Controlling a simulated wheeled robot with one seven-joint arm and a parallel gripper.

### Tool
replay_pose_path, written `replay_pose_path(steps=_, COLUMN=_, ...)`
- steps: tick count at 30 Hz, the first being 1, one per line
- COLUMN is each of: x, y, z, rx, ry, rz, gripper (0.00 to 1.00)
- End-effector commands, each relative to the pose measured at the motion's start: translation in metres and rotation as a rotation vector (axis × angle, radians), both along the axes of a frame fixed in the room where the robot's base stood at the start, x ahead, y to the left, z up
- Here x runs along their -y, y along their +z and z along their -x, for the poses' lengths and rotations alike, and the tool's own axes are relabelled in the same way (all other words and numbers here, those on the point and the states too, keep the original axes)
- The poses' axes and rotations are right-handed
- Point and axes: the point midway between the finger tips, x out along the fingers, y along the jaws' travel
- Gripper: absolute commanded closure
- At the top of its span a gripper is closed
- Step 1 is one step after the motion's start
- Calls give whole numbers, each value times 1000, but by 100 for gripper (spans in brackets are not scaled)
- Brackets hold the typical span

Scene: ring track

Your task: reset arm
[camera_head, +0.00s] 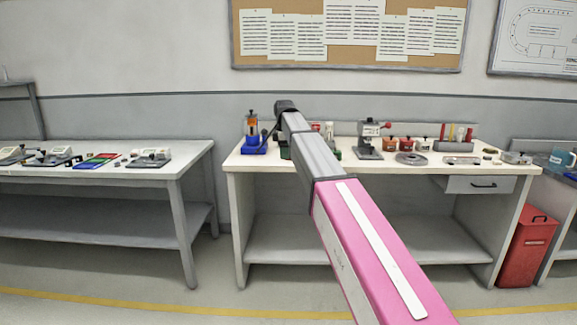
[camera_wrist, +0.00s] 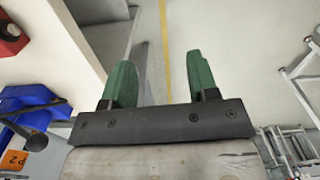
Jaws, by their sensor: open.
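In the head view my pink and grey arm reaches forward and up across the workbench (camera_head: 330,165). The fingers are hidden there behind the arm's far end.
On the workbench stand a blue-based device with an orange part (camera_head: 253,130), a grey press (camera_head: 369,140) and several small containers. A second table (camera_head: 150,175) stands at left with flat items. A red bin (camera_head: 527,245) stands at right. The floor in front is clear.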

Motion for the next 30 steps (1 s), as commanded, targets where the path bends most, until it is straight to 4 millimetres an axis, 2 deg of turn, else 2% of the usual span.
replay_pose_path(steps=7, x=32, y=-69, z=28, rx=-3, ry=-189, rz=1, gripper=46)
replay_pose_path(steps=11, x=58, y=-121, z=55, rx=-4, ry=-350, rz=1, gripper=46)
replay_pose_path(steps=15, x=88, y=-180, z=90, rx=-3, ry=-554, rz=0, gripper=46)
replay_pose_path(steps=21, x=128, y=-254, z=148, rx=-2, ry=-843, rz=0, gripper=46)
replay_pose_path(steps=30, x=177, y=-340, z=248, rx=0, ry=-1275, rz=-1, gripper=46)
